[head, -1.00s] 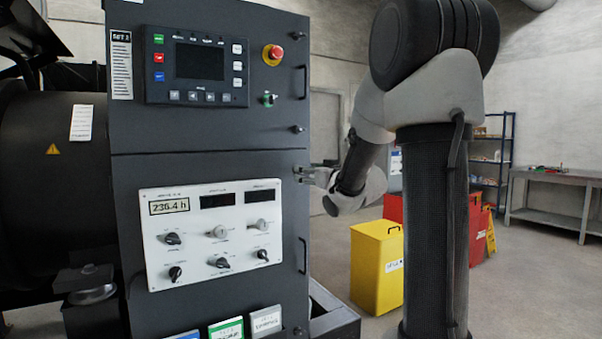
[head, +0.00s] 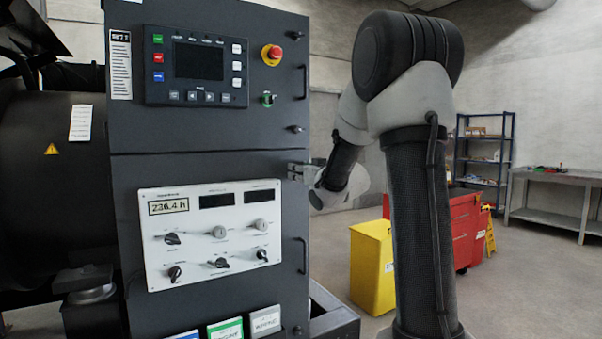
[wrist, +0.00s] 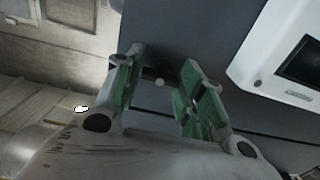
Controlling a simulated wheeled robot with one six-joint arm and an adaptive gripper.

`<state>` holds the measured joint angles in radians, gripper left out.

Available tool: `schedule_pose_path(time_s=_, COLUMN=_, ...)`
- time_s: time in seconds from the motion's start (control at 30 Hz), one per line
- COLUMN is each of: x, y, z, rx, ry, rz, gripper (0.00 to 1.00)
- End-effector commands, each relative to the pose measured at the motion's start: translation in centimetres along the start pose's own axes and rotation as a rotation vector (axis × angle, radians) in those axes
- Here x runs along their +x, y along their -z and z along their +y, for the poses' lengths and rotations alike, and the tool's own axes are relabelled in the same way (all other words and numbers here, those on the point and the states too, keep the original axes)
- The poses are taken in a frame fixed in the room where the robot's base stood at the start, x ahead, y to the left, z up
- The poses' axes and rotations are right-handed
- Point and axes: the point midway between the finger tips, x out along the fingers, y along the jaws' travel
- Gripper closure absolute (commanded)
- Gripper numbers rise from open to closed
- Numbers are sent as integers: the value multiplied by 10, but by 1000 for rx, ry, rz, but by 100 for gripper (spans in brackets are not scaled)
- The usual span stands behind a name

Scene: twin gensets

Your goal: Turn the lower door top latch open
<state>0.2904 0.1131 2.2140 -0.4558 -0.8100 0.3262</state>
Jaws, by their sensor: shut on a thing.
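The lower door (head: 215,167) is a dark grey cabinet panel carrying a white instrument plate. The latch's exact angle cannot be told.
The lower door's handle (head: 303,255) and bottom latch (head: 297,331) sit below. The upper door's latch (head: 296,129) and red emergency button (head: 272,54) are above. A yellow bin (head: 371,268) and red cabinet (head: 465,230) stand behind my arm.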

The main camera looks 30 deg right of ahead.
Motion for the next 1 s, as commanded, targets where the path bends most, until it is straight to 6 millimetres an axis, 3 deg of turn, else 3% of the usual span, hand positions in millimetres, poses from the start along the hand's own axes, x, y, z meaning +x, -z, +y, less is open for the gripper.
schedule_pose_path(time_s=0.47, x=0, y=0, z=0, rx=-138, ry=0, rz=0, gripper=85)
schedule_pose_path(time_s=1.0, x=0, y=0, z=0, rx=-631, ry=0, rz=0, gripper=85)
